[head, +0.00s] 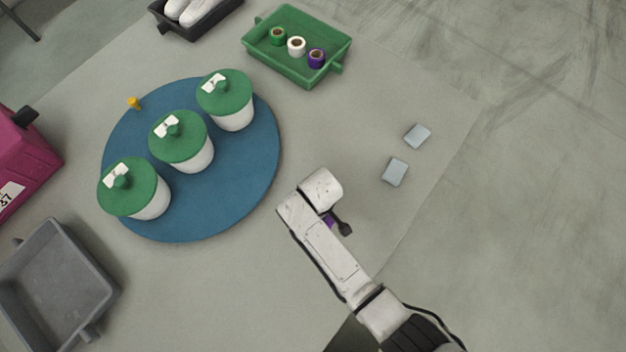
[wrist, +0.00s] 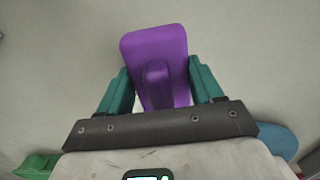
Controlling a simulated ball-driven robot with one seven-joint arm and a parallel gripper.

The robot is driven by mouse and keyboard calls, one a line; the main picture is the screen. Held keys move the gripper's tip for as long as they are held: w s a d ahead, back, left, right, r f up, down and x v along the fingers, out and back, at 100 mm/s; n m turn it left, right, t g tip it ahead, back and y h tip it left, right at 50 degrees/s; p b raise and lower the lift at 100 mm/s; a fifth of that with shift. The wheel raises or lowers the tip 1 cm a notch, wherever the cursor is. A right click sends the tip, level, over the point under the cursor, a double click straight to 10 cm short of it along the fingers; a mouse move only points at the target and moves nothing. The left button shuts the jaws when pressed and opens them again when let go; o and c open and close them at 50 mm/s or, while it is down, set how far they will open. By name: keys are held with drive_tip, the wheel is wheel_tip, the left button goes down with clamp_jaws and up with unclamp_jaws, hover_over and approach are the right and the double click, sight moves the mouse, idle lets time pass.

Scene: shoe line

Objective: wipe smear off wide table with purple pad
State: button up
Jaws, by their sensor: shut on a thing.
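The purple pad (wrist: 153,50) is held between the teal fingers of my gripper (wrist: 160,72) in the wrist view. A raised ridge on the pad's back lies between the fingers. In the head view only a small bit of the purple pad (head: 329,222) shows beside my arm, and the arm hides most of my gripper. The wide table (head: 250,300) is pale grey and lies beneath. I cannot tell from these frames whether the pad touches the table. No smear can be made out on the table.
A round blue mat (head: 235,190) bears three white pots with green lids, left of my arm. A green tray (head: 290,75) with three spools stands at the back. Two pale blue blocks (head: 417,135) (head: 396,172) lie right. A grey bin (head: 60,285) stands front left.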

drive_tip(key=shift+r+p, duration=1)
drive_tip(key=shift+r, duration=0.5)
